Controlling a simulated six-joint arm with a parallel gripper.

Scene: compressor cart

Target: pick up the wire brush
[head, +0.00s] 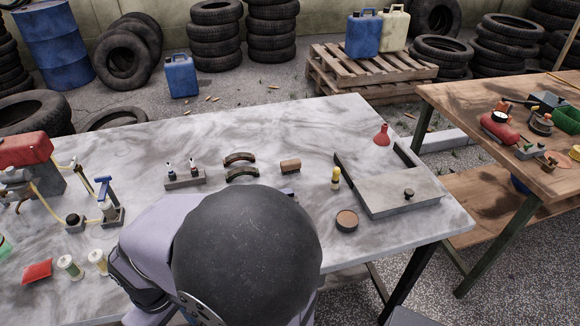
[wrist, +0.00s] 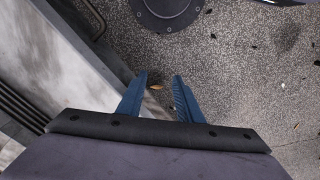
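I cannot pick out a wire brush for certain. A small brown block (head: 290,166) lies on the marbled workbench (head: 300,120) in the head view, right of two curved brake shoes (head: 241,167); it may be the brush, but bristles are too small to tell. My gripper (wrist: 159,80) shows in the wrist view with its two blue fingers apart and nothing between them. It points down over the gravel floor, beside the bench edge. In the head view my arm's dark rounded joint hides the gripper and the bench's front middle.
Right of the block stand a yellow-topped bottle (head: 336,179), a round tin (head: 347,220), a grey tray (head: 400,199) and a red funnel (head: 382,136). A small rack (head: 184,179) and a red compressor (head: 27,150) are left. The bench's back middle is clear.

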